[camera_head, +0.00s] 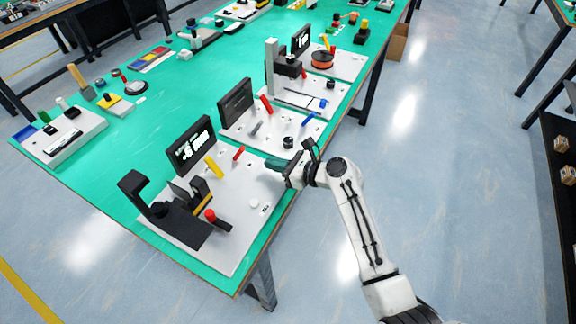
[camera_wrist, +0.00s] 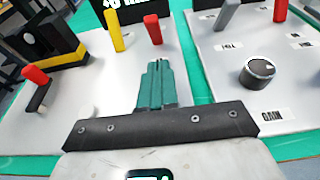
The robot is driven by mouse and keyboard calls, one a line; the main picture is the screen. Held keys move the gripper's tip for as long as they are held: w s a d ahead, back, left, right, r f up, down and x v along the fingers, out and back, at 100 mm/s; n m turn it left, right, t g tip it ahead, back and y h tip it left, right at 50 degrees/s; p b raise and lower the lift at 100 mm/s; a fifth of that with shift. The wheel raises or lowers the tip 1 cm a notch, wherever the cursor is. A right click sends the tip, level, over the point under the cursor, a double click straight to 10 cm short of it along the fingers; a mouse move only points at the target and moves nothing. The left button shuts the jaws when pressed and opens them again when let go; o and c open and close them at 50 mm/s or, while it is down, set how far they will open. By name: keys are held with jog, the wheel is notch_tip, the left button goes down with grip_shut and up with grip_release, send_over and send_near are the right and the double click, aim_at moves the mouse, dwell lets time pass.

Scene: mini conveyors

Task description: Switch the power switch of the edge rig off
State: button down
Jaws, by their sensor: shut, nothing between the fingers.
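My gripper (camera_head: 274,164) is shut and empty above the front edge of the green table; its teal fingers (camera_wrist: 157,72) also show in the wrist view. Below and left of it is the nearest white rig board (camera_head: 225,235). That board carries a black display (camera_head: 191,145), a yellow lever (camera_head: 213,168), a small red lever (camera_head: 239,153), a red-knobbed lever (camera_head: 211,215) and a white button (camera_head: 254,204). In the wrist view the yellow lever (camera_wrist: 113,30) and red lever (camera_wrist: 153,29) stand beyond the fingertips. I cannot tell which board is the edge rig, nor which control is its power switch.
A second board (camera_head: 272,138) lies right of the fingers in the wrist view, with a black dial (camera_wrist: 257,72) and a grey lever (camera_wrist: 227,14). A third board (camera_head: 315,90) with a grey post (camera_head: 271,66) stands beyond it.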

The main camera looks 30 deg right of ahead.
aim_at(239, 154)
jog(key=w, duration=0.1)
jog(key=w+a, duration=0.2)
jog(key=shift+w+a+r+p, duration=0.1)
jog(key=shift+w+r+p, duration=0.2)
jog(key=shift+w, duration=0.05)
jog(key=shift+w+a+r, duration=0.4)
jog(key=shift+w, duration=0.25)
